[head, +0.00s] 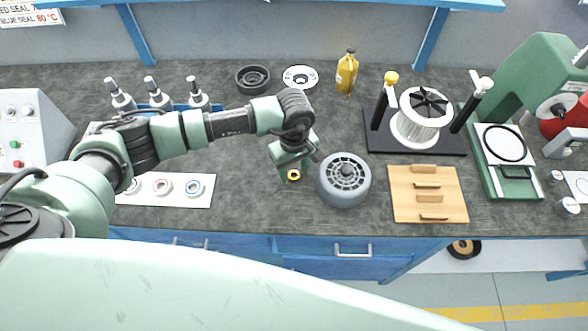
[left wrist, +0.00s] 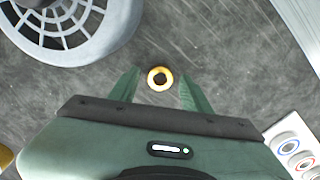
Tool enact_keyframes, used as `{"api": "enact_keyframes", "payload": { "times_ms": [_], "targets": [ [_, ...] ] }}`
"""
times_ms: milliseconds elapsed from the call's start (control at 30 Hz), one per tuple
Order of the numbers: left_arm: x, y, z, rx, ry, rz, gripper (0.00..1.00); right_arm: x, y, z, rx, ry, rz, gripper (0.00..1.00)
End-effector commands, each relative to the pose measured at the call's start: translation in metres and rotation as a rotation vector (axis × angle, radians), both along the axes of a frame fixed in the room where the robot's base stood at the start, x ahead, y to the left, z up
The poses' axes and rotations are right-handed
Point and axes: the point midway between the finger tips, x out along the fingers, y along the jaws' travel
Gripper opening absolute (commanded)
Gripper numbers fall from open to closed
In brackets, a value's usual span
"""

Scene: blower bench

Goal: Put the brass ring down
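The brass ring (head: 293,175) is small and yellow with a dark centre. It appears to lie flat on the dark bench top, just left of the grey finned blower housing (head: 344,181). My left gripper (head: 297,166) points down over it. In the left wrist view the brass ring (left wrist: 160,78) shows between the two spread green fingertips of the left gripper (left wrist: 160,86), with a gap on each side, so the gripper is open and not gripping it. My right gripper is not in view.
A white strip with ring seals (head: 202,199) lies at left. A wooden slotted block (head: 456,205) is right of the housing. A wire spool (head: 420,125) on a black base, a yellow bottle (head: 347,72) and a green press (head: 522,80) stand further back or right. Bench behind the gripper is partly clear.

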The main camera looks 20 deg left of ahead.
Motion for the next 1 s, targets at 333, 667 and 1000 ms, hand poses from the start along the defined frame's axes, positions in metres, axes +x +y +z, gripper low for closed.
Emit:
{"api": "enact_keyframes", "payload": {
  "times_ms": [333,667,1000],
  "targets": [
    [0.000,0.000,0.006,0.000,0.000,0.001,0.48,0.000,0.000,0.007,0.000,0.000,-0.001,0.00],
    [0.002,0.000,0.064,-0.001,-0.007,-0.001,0.48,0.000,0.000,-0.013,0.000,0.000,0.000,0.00],
    [0.001,0.000,0.120,-0.001,-0.002,0.000,0.48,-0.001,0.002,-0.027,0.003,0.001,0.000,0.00]
  ]
}}
